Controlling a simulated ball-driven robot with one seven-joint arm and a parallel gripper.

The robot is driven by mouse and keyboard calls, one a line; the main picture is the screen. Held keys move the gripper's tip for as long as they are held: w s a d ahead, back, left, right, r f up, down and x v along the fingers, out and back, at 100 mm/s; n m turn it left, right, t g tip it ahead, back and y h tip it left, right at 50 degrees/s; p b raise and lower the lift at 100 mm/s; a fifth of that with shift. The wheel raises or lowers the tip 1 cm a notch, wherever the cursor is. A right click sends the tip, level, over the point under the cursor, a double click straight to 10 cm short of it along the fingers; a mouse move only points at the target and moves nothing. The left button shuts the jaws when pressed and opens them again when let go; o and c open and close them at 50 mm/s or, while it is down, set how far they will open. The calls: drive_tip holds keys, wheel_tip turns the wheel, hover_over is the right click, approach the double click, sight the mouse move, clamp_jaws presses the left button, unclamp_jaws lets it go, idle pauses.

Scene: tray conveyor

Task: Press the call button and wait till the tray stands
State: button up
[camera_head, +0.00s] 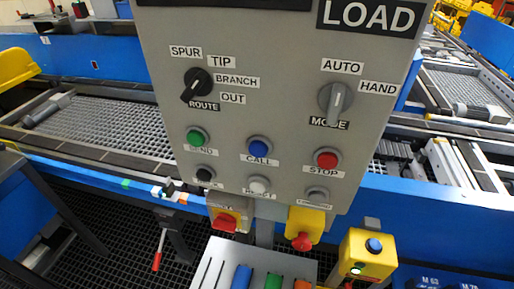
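The blue call button (259,147) is on the grey control panel (235,120), with a CALL label just below it. It sits between a green button on the left and a red STOP button on the right. I cannot tell whether it is pressed. My gripper is not in view, and nothing covers the button. I cannot make out a tray on the conveyor (100,125) behind the panel; the panel hides part of it.
The panel also has a black route knob (197,85), a grey mode knob (335,98) and a white button (259,185). Yellow switch boxes hang below. A yellow box with another blue button (374,245) stands at the lower right. A grey plate (215,262) holds coloured pieces.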

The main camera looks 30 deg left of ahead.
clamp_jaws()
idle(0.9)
